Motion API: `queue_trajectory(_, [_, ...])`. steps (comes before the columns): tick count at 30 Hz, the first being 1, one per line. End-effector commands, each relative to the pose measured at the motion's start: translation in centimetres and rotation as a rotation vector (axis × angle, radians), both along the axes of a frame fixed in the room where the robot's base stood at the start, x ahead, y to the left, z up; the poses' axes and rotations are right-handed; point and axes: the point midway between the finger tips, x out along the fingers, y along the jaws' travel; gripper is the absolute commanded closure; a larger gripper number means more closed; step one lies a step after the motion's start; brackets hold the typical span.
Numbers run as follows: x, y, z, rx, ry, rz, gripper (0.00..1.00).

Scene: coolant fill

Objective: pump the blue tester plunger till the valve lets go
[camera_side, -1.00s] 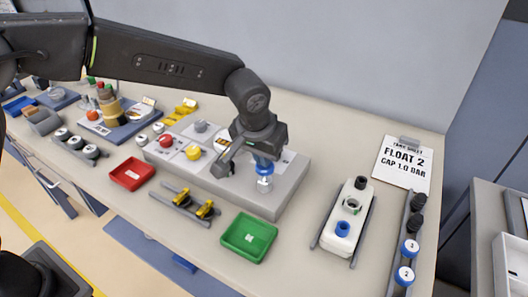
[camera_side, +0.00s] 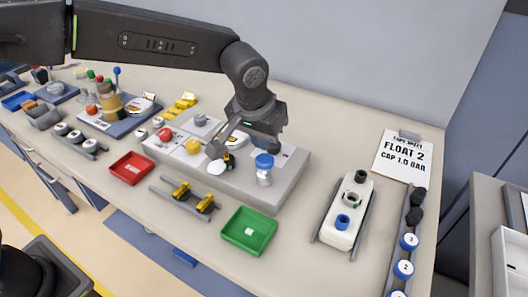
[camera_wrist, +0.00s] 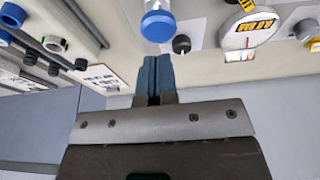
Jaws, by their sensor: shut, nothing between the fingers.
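The blue tester plunger (camera_side: 264,161) stands upright, a blue cap on a clear and silver cylinder, at the right part of a grey block. In the wrist view its blue cap (camera_wrist: 158,27) shows just past my fingertips. My gripper (camera_side: 275,147) is shut and empty, above and slightly behind the plunger, apart from it. The wrist view shows the two blue-grey fingertips (camera_wrist: 155,70) together. I cannot tell which part is the valve.
The grey block (camera_side: 283,187) also carries red and yellow knobs. A green tray (camera_side: 268,241), a red tray (camera_side: 116,170) and a rack with yellow clips stand in front. A white tank (camera_side: 336,236) and a row of caps stand right. A card (camera_side: 402,172) reads FLOAT 2, CAP 1.0 BAR.

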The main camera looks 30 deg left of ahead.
Motion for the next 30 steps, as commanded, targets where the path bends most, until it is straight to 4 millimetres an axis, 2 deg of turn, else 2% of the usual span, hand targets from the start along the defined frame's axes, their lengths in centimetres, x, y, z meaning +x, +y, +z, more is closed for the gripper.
queue_trajectory(1, [-0.4, -0.1, 1.3, -0.003, -0.005, -0.002, 1.00])
queue_trajectory(6, [-1.3, -0.1, 4.7, -0.003, -0.005, -0.001, 1.00])
queue_trajectory(12, [-2.0, 0.0, 7.1, -0.002, -0.003, -0.001, 1.00])
queue_trajectory(18, [-2.3, 0.0, 7.8, -0.002, -0.003, -0.001, 1.00])
queue_trajectory(30, [-2.3, 0.0, 7.7, -0.001, -0.003, 0.000, 1.00])
